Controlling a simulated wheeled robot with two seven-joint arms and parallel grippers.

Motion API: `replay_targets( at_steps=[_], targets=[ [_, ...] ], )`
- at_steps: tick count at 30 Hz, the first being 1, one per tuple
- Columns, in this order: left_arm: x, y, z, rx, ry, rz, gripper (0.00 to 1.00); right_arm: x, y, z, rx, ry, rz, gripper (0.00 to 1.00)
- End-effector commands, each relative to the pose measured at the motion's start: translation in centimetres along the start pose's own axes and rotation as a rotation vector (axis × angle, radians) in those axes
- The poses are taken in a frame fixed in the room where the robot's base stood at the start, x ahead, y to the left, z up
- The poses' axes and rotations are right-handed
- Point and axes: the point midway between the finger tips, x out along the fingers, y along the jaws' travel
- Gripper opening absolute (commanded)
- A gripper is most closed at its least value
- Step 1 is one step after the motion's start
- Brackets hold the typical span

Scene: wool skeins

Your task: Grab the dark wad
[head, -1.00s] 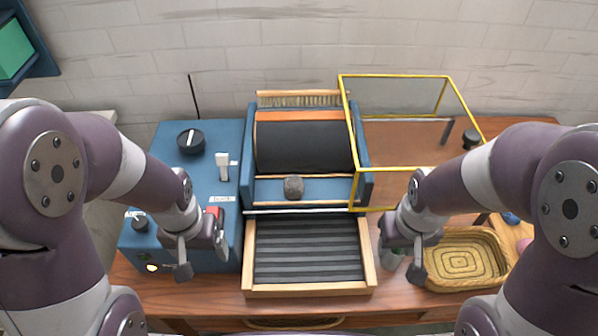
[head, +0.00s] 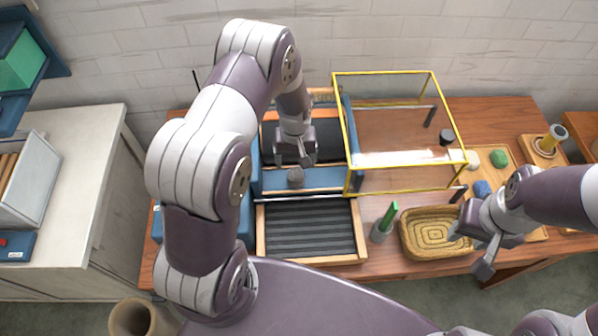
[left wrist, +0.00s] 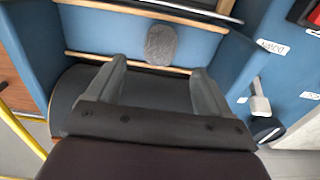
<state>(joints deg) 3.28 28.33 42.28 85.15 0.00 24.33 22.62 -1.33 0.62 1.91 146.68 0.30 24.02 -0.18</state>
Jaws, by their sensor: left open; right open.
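The dark wad (head: 295,177) is a small grey, fuzzy lump. It lies on the blue strip of the machine between the black drum and the slatted tray. In the left wrist view the wad (left wrist: 160,45) shows just beyond the fingertips, between two pale wooden rails. My left gripper (head: 294,160) is open and empty above and slightly behind the wad; its two fingers also show in the left wrist view (left wrist: 155,80). My right gripper (head: 484,252) is open and empty at the right, by the basket's right edge.
A yellow-framed clear guard (head: 398,192) stands directly right of the machine. A slatted black tray (head: 310,230) lies in front. A woven basket (head: 432,210) and a cup with a green stick (head: 382,232) stand to the right. Blue and green wads lie on a wooden tray (head: 510,170).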

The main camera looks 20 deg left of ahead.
Motion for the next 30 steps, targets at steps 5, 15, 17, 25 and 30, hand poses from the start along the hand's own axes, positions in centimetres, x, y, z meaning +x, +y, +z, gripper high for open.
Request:
replay_targets(
  at_steps=[5,15,17,25,30],
  targets=[
    [1.9,-0.1,0.2,0.001,-0.003,-0.001,0.81,-1.5,0.0,-0.2,0.000,0.000,0.000,0.43],
    [6.2,-0.1,0.2,0.002,0.003,0.001,0.81,-2.6,0.0,-0.3,0.000,0.000,0.000,0.43],
    [6.2,-0.1,0.2,0.002,0.002,0.001,0.81,-2.5,0.0,-0.3,0.000,0.000,0.000,0.43],
    [6.1,-0.1,0.2,0.002,0.002,0.001,0.22,-2.5,0.0,-0.3,0.000,0.000,0.000,0.43],
    [6.1,-0.1,0.2,0.002,0.002,0.001,0.21,-2.5,0.0,-0.3,0.000,0.000,0.000,0.43]
  ],
)
